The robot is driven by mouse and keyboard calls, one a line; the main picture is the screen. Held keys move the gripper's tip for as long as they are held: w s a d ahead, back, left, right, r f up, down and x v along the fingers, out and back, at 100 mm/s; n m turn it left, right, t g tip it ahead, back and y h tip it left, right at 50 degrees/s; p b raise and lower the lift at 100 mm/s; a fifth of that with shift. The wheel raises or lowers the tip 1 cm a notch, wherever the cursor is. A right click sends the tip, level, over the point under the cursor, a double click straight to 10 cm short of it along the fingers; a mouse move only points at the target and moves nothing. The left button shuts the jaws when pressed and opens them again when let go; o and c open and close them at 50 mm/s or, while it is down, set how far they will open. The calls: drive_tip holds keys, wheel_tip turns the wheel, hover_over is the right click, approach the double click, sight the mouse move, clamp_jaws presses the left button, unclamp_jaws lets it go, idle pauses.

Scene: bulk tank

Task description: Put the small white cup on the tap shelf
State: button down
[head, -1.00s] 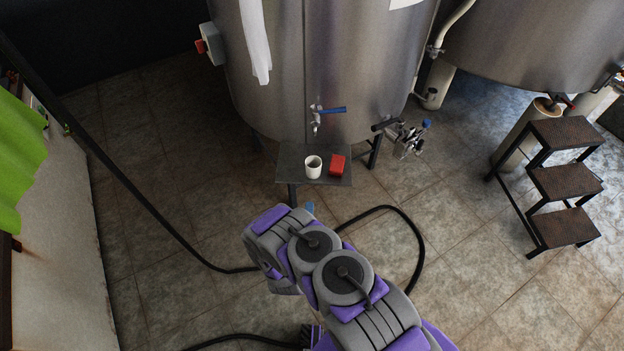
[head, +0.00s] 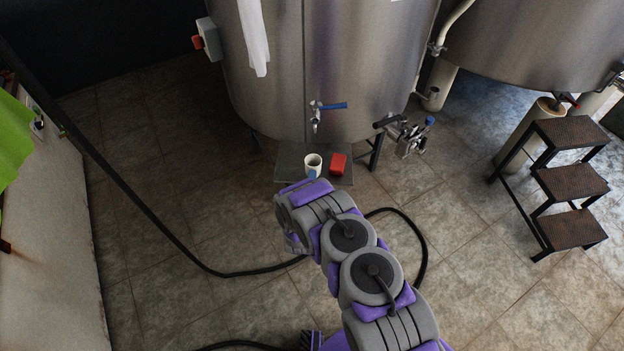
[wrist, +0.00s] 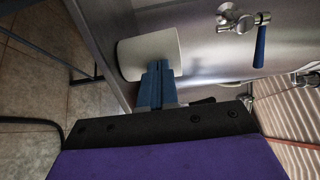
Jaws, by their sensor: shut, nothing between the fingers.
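The small white cup (head: 313,161) stands upright on the dark tap shelf (head: 287,165), under the tap (head: 316,118) with its blue lever. In the wrist view the cup (wrist: 150,52) is just beyond the blue fingertips, which overlap its lower edge in the picture. My gripper (wrist: 157,78) is shut with nothing held. In the head view its blue tip (head: 311,174) shows at the near side of the cup. Whether the fingers touch the cup cannot be told.
A red block (head: 338,164) sits on the shelf right of the cup. The steel tank (head: 330,65) rises behind. A pump (head: 408,136) stands right of the shelf, and steps (head: 568,180) stand farther right. A black hose (head: 415,225) lies on the floor.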

sight(314, 159)
drive_tip(key=shift+w+d+p, duration=0.1)
drive_tip(key=shift+w+p, duration=0.65)
drive_tip(key=shift+w, duration=2.8)
